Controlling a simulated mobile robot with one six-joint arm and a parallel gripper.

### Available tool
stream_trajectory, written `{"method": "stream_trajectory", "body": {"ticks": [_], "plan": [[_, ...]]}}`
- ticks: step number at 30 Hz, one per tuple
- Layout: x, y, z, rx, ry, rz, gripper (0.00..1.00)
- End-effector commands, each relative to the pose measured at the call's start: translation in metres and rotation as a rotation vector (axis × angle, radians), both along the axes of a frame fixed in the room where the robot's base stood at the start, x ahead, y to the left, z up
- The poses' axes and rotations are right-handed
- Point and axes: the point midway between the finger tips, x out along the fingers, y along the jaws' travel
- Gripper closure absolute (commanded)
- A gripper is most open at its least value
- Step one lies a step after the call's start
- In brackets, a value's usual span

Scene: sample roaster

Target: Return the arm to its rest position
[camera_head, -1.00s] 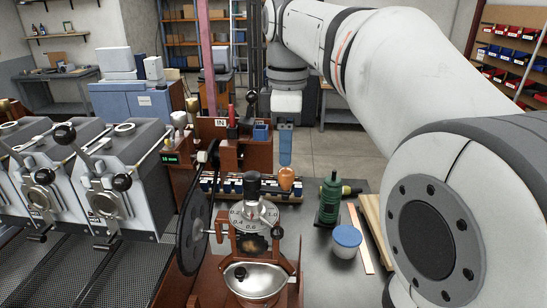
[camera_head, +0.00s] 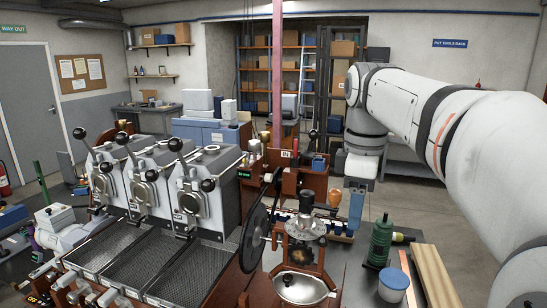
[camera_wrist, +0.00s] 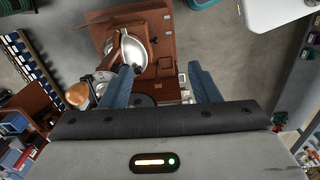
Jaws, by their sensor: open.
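My arm (camera_head: 415,105) reaches in from the right in the head view and bends down at its far end. My gripper (camera_head: 356,212) hangs there, its blue fingers pointing down just right of a copper-coloured bulb (camera_head: 335,198). In the wrist view my gripper (camera_wrist: 160,70) shows two blue fingers spread apart with nothing held between them. Below them are a brown stand with a silver bowl (camera_wrist: 131,47) and, to the left, the copper bulb (camera_wrist: 78,95). How far the fingertips are above the bench cannot be told.
A three-unit roaster (camera_head: 150,190) stands left of a large dark wheel (camera_head: 257,225). Open floor lies behind the bench.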

Motion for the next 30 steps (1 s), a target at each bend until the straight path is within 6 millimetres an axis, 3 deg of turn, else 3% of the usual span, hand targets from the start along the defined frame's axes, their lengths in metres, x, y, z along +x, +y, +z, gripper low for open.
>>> {"method": "stream_trajectory", "body": {"ticks": [11,17,21,24,27,30], "plan": [[-0.032,0.003,-0.069,0.017,-0.075,-0.301,0.44],[-0.063,0.003,-0.133,0.049,-0.136,-0.566,0.44],[-0.095,0.002,-0.198,0.100,-0.196,-0.832,0.44],[-0.114,0.002,-0.235,0.140,-0.228,-0.991,0.44],[-0.127,0.001,-0.260,0.169,-0.246,-1.101,0.44],[-0.133,0.000,-0.272,0.187,-0.256,-1.156,0.44]]}}
